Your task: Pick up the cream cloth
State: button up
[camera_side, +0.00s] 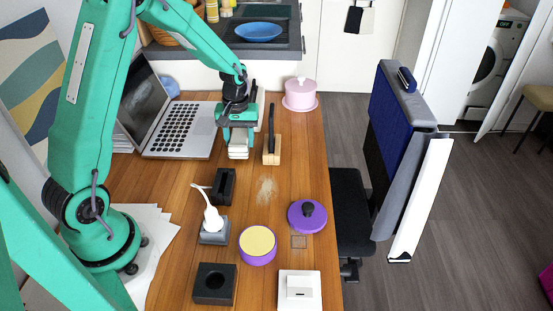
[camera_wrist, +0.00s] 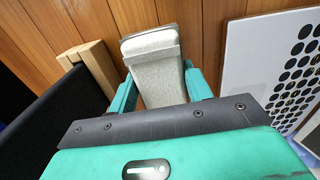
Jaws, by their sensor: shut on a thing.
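The cream cloth (camera_side: 238,152) is a folded pale bundle below my gripper (camera_side: 238,127), between the laptop and a wooden block. In the wrist view the cloth (camera_wrist: 156,62) runs out from between the two teal fingers of my gripper (camera_wrist: 161,88), which are closed against its sides. The part of the cloth deep between the fingers is partly hidden. I cannot tell whether its lower end touches the table.
A laptop (camera_side: 180,130) stands close on the left. A wooden block (camera_side: 271,157) with an upright dark piece is close on the right. A pink lidded pot (camera_side: 300,95) stands behind. Black holders, a purple bowl (camera_side: 258,247) and a purple lid (camera_side: 307,217) occupy the front.

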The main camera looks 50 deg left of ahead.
aim_at(240, 138)
notch_tip(240, 138, up, 8)
jog(key=shift+r, duration=0.1)
dwell(0.4)
jog(key=o, duration=0.4)
jog(key=c, duration=0.3)
jog(key=shift+s+d, duration=0.1)
jog(key=shift+d, duration=0.1)
jog(key=shift+s+d, duration=3.1)
jog(key=shift+d, duration=1.8)
jog(key=shift+s+d, duration=3.1)
jog(key=shift+d, duration=1.8)
jog(key=shift+s+d, duration=3.1)
jog(key=shift+d, duration=1.8)
